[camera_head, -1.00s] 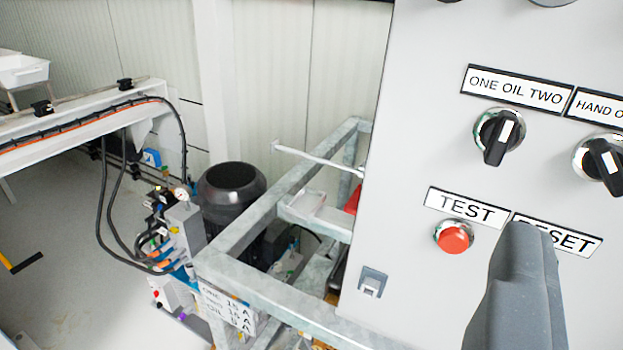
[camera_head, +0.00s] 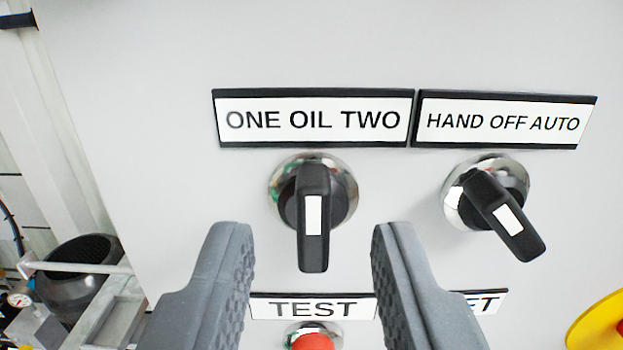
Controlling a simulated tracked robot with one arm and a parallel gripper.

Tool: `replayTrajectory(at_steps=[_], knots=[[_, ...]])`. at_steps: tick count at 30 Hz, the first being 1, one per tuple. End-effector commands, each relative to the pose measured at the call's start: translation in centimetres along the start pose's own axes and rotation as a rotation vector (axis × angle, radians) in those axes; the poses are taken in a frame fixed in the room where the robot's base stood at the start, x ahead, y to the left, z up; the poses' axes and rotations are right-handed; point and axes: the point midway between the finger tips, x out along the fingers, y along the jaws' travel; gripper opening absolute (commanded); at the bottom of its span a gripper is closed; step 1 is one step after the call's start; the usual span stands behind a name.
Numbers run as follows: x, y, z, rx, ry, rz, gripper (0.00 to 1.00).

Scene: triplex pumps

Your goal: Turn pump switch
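The "ONE OIL TWO" switch (camera_head: 313,212) is a black rotary knob with a chrome collar and a white mark. Its handle stands nearly upright in the picture. My gripper (camera_head: 312,240) is open, with one grey finger to the left and one to the right of this knob's lower end. There is a gap on both sides, and I see no contact. The "HAND OFF AUTO" switch (camera_head: 497,208) is a like knob to the right, its handle slanting down to the right.
The grey panel (camera_head: 150,110) fills most of the view. A red button (camera_head: 313,341) under the "TEST" label (camera_head: 311,307) sits low between the fingers. A yellow part (camera_head: 600,325) shows at lower right. A dark motor (camera_head: 78,270) and frame are at lower left.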

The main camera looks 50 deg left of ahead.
Motion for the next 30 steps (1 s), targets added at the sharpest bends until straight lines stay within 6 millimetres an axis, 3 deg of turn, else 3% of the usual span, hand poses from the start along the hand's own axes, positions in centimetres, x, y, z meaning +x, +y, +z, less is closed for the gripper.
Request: replayTrajectory(at_steps=[5, 14, 17, 18, 21, 30], knots=[[1.17, -0.01, -0.12, -0.002, 0.000, 0.001, 0.32], [1.30, 0.04, -0.10, -0.002, 0.001, 0.002, 0.32], [1.29, 0.04, -0.10, -0.002, 0.001, 0.002, 0.04], [1.28, 0.04, -0.10, -0.002, 0.001, 0.002, 0.00], [0.60, 0.63, -0.09, -0.002, 0.000, 0.005, 0.00], [1.26, 0.05, -0.01, -0.048, 0.001, 0.003, 0.00]])
